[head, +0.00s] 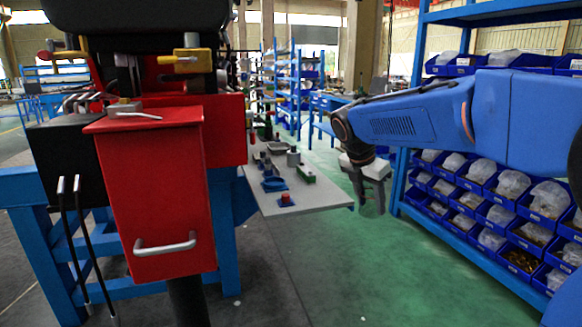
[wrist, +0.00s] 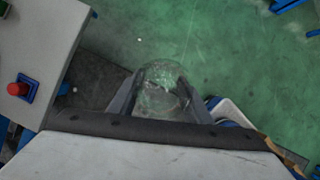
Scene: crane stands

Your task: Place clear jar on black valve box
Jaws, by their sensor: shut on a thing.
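My gripper (head: 372,208) hangs fingers down over the green floor, to the right of the grey shelf board. It is shut on a clear jar (wrist: 162,88), which shows between the two fingers in the wrist view. In the head view the jar cannot be made out clearly. A black box (head: 62,160) with several levers above it, which looks like the black valve box, is at the far left beside the red box. My gripper is well apart from it, on the other side of the red box.
The red box (head: 160,200) with a metal handle stands between the black box and the grey board (head: 310,195). The board holds several small parts, including a red button (head: 286,199). A blue rack (head: 420,190) of bins stands at the right. Green floor lies open below my gripper.

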